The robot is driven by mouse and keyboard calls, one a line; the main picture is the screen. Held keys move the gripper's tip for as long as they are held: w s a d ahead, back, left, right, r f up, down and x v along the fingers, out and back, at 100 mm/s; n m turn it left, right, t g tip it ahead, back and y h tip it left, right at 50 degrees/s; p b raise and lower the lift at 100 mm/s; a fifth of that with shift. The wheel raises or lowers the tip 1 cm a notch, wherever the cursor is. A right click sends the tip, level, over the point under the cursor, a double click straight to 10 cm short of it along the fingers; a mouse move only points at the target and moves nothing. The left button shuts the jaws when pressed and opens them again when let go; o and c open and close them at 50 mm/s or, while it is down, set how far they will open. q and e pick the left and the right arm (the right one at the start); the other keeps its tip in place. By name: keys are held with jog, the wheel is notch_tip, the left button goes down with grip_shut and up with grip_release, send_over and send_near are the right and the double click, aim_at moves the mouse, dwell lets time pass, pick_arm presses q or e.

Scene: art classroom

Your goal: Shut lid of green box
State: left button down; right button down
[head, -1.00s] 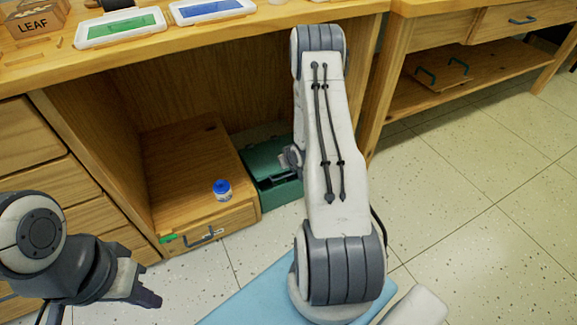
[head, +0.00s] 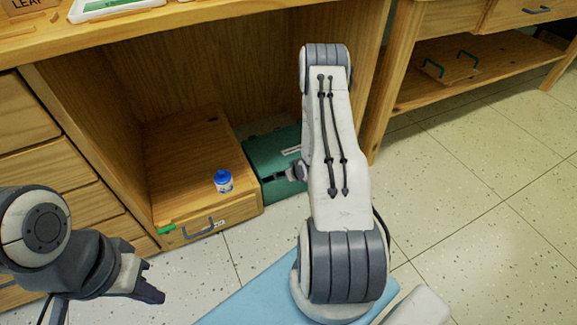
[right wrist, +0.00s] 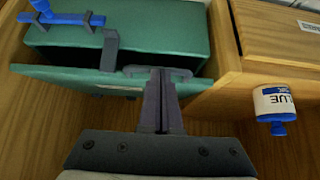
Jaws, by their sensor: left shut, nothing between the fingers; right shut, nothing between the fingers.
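The green box (head: 270,183) stands on the floor under the desk, right of a wooden drawer unit. Its green lid (head: 278,143) shows as a broad panel, partly hidden by my right arm. In the right wrist view the box body (right wrist: 175,33) is above the lid panel (right wrist: 70,80), with a dark gap between them, so the lid is not flat down. My right gripper (right wrist: 160,85) is shut and empty, its tips at the lid's edge; I cannot tell if they touch. My left gripper (head: 147,284) is shut and empty, low at the left, away from the box.
A blue-capped glue bottle (head: 223,182) stands on the wooden drawer unit (head: 185,165), close to the box; it also shows in the right wrist view (right wrist: 273,105). A green item (head: 170,229) lies on the unit's front edge. The desk top (head: 215,15) overhangs the box. Floor at right is clear.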

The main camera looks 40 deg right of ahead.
jog(key=f, duration=0.1)
jog(key=f+b, duration=0.1)
jog(key=f, duration=0.1)
jog(key=s+f, duration=0.1)
jog(key=f, duration=0.1)
jog(key=shift+a+f, duration=0.15)
jog(key=shift+f, duration=0.1)
jog(key=s+p+v, duration=0.1)
jog(key=p+v, duration=0.7)
jog(key=v, duration=0.5)
jog(key=shift+f, duration=0.3)
jog(key=shift+a, duration=0.1)
